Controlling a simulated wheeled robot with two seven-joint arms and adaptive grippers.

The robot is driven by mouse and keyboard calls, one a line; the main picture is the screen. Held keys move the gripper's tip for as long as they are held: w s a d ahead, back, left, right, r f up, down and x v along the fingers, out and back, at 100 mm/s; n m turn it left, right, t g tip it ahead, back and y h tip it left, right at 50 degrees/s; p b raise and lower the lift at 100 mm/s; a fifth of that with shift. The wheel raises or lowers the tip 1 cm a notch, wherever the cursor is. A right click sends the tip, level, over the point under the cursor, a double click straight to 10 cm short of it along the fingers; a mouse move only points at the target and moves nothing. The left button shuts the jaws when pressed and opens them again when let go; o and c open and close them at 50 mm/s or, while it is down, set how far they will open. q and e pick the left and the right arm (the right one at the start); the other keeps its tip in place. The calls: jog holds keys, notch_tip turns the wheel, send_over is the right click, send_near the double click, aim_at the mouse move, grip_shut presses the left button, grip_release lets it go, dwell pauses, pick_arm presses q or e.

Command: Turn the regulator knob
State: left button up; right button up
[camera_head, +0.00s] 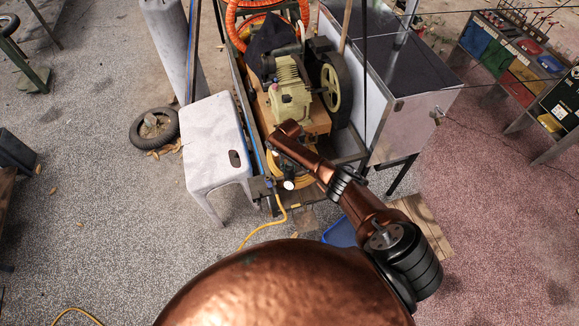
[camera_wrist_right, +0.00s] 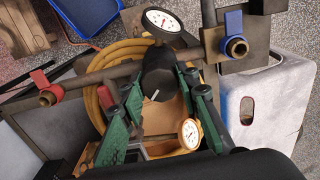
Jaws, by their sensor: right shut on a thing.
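The regulator knob (camera_wrist_right: 158,75) is a black cylinder with a white mark line, in the middle of the right wrist view. My right gripper (camera_wrist_right: 162,88) has its green fingers on both sides of the knob and is shut on it. In the head view, my right gripper (camera_head: 279,170) is small and partly hidden by my arm at the front of the compressor cart. A large white-faced gauge (camera_wrist_right: 162,20) sits just beyond the knob, and a smaller gauge (camera_wrist_right: 190,133) is on the near side. My left gripper is not in view.
A red-handled valve (camera_wrist_right: 43,88) and a blue-handled valve (camera_wrist_right: 235,38) flank the knob on a pipe. A yellow hose (camera_wrist_right: 120,52) coils behind. A white stool (camera_head: 213,125) stands close left of the cart, and a metal cabinet (camera_head: 415,120) stands to its right.

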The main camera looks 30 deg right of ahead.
jog(key=n, duration=1.2)
jog(key=shift+b, duration=0.3)
dwell(0.4)
jog(key=o, duration=1.2)
jog(key=shift+c, duration=0.2)
jog(key=shift+r, duration=0.15)
notch_tip(320, 180, up, 12)
